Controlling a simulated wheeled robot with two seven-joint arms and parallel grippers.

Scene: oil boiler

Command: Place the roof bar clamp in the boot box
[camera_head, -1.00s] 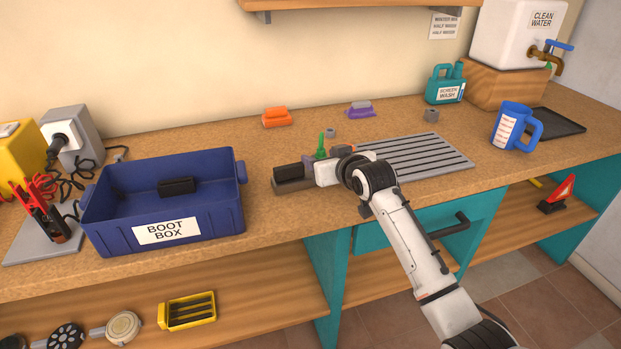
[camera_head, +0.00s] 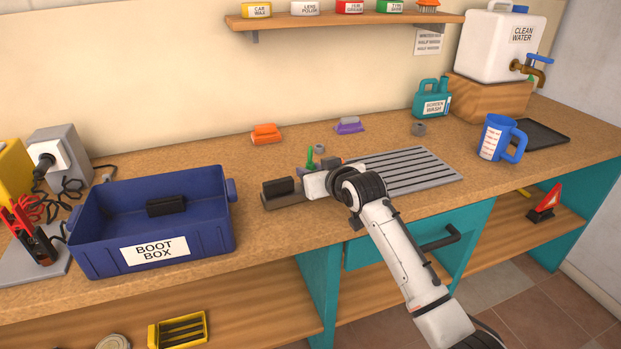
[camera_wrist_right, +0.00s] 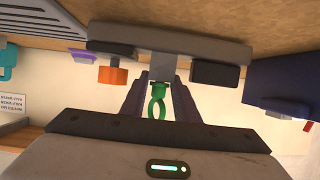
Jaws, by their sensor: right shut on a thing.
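The roof bar clamp appears to be the grey bar (camera_head: 285,201) with dark pads, a middle post and a green ring. It is low at the counter, right of the boot box. In the right wrist view the bar (camera_wrist_right: 170,47) spans the top and the green ring (camera_wrist_right: 158,101) shows between my fingers. My right gripper (camera_head: 314,184) is shut on the clamp; its fingers (camera_wrist_right: 158,95) flank the green ring and post. The blue boot box (camera_head: 190,242) is open, with a black block (camera_head: 166,206) inside. My left gripper is not in view.
An orange brush (camera_head: 265,134) and a purple brush (camera_head: 348,125) lie behind the clamp. A slatted grey tray (camera_head: 415,170) and a blue jug (camera_head: 500,138) are to the right. Cables and a charger (camera_head: 62,160) stand left of the box. A shelf (camera_head: 345,22) hangs above.

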